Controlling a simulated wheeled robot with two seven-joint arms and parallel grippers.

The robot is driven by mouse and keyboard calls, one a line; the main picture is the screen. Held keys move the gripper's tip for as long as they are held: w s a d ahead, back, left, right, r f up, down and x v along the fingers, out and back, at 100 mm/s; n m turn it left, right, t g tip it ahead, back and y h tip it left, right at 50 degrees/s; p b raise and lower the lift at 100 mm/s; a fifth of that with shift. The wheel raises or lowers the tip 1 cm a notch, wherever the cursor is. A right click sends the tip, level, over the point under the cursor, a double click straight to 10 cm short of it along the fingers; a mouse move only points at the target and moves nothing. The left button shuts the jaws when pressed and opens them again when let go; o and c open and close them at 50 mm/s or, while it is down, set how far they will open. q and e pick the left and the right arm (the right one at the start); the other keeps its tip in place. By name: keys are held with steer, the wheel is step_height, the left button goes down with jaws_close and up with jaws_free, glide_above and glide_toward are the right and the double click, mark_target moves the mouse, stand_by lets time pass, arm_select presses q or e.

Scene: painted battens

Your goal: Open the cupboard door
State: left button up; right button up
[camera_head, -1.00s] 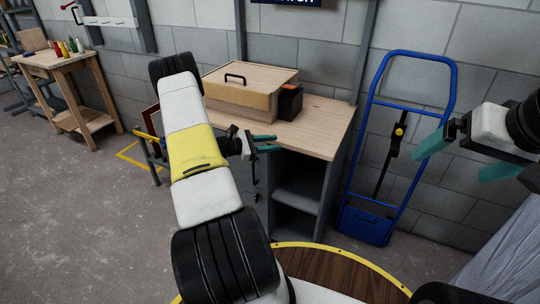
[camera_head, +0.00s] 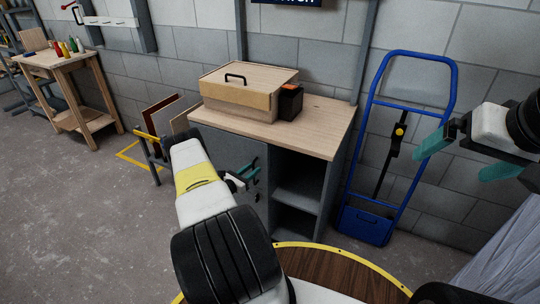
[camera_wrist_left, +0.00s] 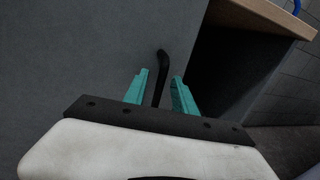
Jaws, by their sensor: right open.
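The grey cupboard door (camera_head: 222,148) is the closed left front of the cupboard under a wooden top. Its black bar handle (camera_wrist_left: 162,62) stands upright in the left wrist view. My left gripper (camera_head: 248,176) is at the door front in the head view. In the left wrist view its teal fingers (camera_wrist_left: 160,88) are open, one on each side of the handle. A gap shows between each finger and the handle. My right gripper (camera_head: 462,157) is open and empty at the right, away from the cupboard.
Open shelves (camera_head: 298,188) fill the cupboard's right half. A wooden box (camera_head: 235,94) and a black-and-orange item (camera_head: 290,101) stand on top. A blue hand truck (camera_head: 370,225) leans on the wall at right. Panels in a rack (camera_head: 158,118) stand at left.

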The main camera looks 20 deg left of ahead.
arm_select(q)
steer(key=shift+w+d, duration=0.2)
steer(key=shift+w, duration=0.35)
steer(key=shift+c, duration=0.3)
jaws_close()
stand_by(0.8)
